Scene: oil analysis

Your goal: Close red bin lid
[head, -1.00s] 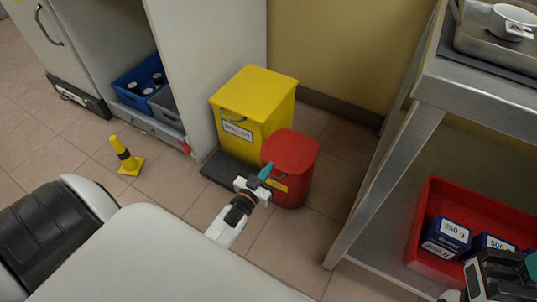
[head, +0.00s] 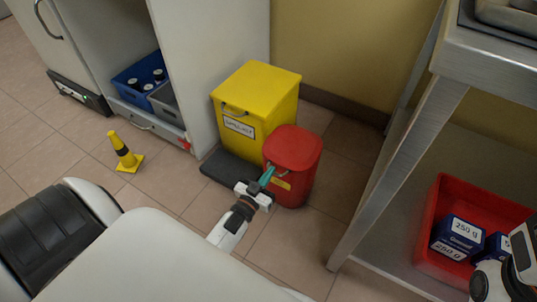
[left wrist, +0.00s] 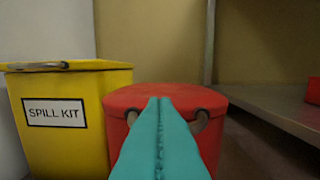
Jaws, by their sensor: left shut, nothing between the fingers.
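The red bin (head: 290,187) stands on the floor beside the yellow bin. Its red lid (head: 294,147) lies flat across the top, with no gap that I can make out. A grey handle shows on the bin's front, partly hidden by my fingers in the left wrist view. My left gripper (head: 267,175) is shut and empty, its teal fingertips in front of the bin's upper front edge. The fingers also cover the middle of the red bin in the left wrist view (left wrist: 159,108); I cannot tell whether they touch it. Part of my right arm shows at the lower right; its fingers cannot be made out.
A yellow spill kit bin (head: 251,105) stands close on the left, also in the left wrist view (left wrist: 65,140). A metal table (head: 400,165) rises on the right, with a red crate (head: 428,225) of boxes below. A yellow cone (head: 124,153) stands on the floor.

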